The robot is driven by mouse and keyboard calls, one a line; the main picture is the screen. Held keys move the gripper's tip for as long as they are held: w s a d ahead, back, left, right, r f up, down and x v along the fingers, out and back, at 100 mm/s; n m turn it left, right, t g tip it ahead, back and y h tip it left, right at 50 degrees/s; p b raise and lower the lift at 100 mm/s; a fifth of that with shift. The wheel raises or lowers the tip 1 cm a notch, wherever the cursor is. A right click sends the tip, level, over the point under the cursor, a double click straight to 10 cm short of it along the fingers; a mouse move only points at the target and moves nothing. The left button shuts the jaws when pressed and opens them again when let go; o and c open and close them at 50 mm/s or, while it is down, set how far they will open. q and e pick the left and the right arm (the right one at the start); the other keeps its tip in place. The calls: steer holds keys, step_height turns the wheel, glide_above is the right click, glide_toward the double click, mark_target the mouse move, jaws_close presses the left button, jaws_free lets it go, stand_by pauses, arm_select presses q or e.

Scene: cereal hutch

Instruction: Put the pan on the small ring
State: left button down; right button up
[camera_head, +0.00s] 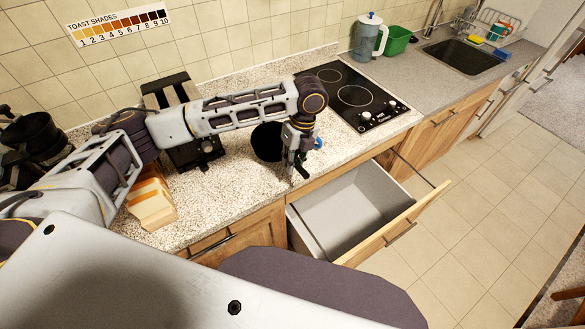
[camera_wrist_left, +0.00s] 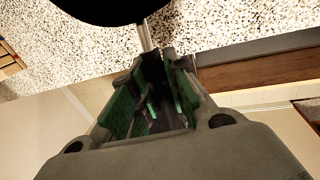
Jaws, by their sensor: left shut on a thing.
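The black pan (camera_head: 267,143) is over the granite worktop left of the hob, partly hidden behind my left gripper (camera_head: 300,168). In the left wrist view, the dark pan (camera_wrist_left: 110,8) is at the top edge. Its metal handle (camera_wrist_left: 146,36) runs down between the green finger pads of my left gripper (camera_wrist_left: 155,88), which is shut on it. I cannot tell whether the pan touches the worktop. The black hob (camera_head: 340,108) shows two ring outlines; the smaller-looking ring (camera_head: 329,75) is the farther one. My right gripper is not in view.
An open, empty-looking drawer (camera_head: 345,208) juts out below the worktop in front of the gripper. Bread slices (camera_head: 152,204) and a black toaster (camera_head: 200,150) stand to the left. A jug (camera_head: 367,38) and green tub (camera_head: 396,41) stand beyond the hob, before the sink (camera_head: 466,57).

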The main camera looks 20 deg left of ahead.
arm_select(q)
steer(key=shift+f, duration=0.1)
step_height(320, 180, down, 2)
steer(key=shift+f, duration=0.75)
steer(key=c, duration=1.4)
jaws_free()
steer(key=shift+f, duration=0.1)
